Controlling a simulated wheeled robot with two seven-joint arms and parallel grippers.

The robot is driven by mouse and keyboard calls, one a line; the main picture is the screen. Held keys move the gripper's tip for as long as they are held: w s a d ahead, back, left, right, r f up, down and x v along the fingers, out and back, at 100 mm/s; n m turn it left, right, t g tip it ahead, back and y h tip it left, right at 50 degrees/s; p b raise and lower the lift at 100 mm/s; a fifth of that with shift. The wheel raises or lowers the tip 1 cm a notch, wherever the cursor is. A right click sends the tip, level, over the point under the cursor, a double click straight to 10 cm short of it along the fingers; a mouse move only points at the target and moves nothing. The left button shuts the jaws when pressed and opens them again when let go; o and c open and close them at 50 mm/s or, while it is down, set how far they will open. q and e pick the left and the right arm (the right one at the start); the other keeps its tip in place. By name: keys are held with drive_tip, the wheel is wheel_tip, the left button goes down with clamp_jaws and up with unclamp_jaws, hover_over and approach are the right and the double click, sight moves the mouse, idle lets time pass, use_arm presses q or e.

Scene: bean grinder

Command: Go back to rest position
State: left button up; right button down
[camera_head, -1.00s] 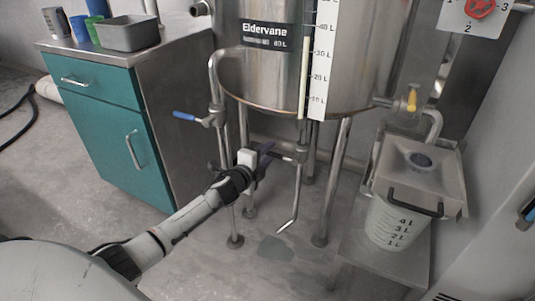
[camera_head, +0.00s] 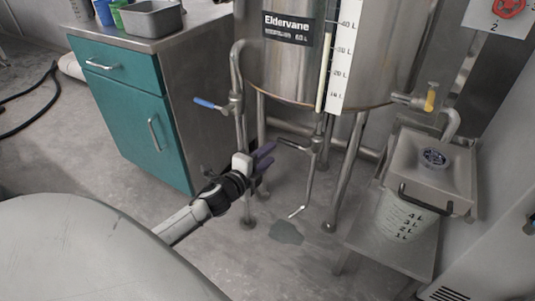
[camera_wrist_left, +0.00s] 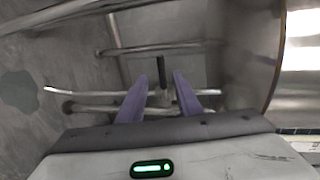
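My left gripper (camera_head: 266,157) reaches in from the lower left in the head view, in front of the steel tank's legs. In the left wrist view its two purple fingers (camera_wrist_left: 166,90) stand apart with a gap between them. A dark-handled metal rod or pipe shows beyond that gap, and I see nothing clearly held. The tank (camera_head: 300,60), labelled Eldervane, stands on several metal legs. A bent pipe (camera_head: 308,180) hangs below it, to the right of the gripper. My right gripper is not in view.
A teal cabinet (camera_head: 135,115) with a metal tray (camera_head: 152,18) stands left. A blue-handled valve (camera_head: 208,103) is left of the tank. A graduated bucket (camera_head: 398,215) stands on a shelf at right. A dark patch (camera_head: 286,232) marks the floor.

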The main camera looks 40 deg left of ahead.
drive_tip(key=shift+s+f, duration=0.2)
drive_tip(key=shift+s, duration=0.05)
